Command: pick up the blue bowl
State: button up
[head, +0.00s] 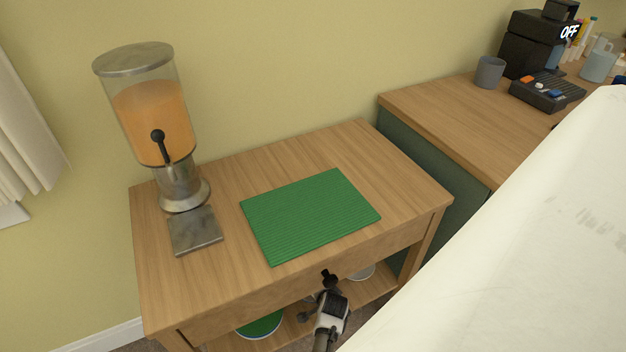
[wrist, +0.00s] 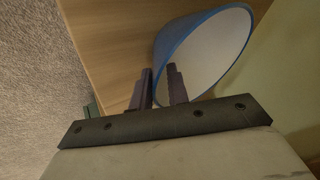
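The blue bowl (wrist: 172,42) shows in the wrist view with a blue rim and a pale inside. It appears to rest on a wooden surface (wrist: 115,45). My gripper (wrist: 160,82) is open. Its two dark fingers are apart and straddle the bowl's near wall, one outside and one over the inside. Whether they touch the wall I cannot tell. In the head view my gripper (head: 329,280) is low at the table's front edge, over the lower shelf. A pale rim (head: 363,272) beside it on that shelf may be the bowl, mostly hidden by the tabletop.
The wooden table (head: 290,164) carries a green mat (head: 310,212) and a drink dispenser (head: 152,120). A green round item (head: 262,326) sits on the lower shelf. The tabletop overhangs the shelf. A second counter (head: 440,115) stands at right with a grey cup (head: 489,72).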

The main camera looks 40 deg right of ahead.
jog(key=shift+w+f, duration=0.1)
jog(key=shift+f, duration=0.1)
grip_shut()
jog(key=shift+r, duration=0.1)
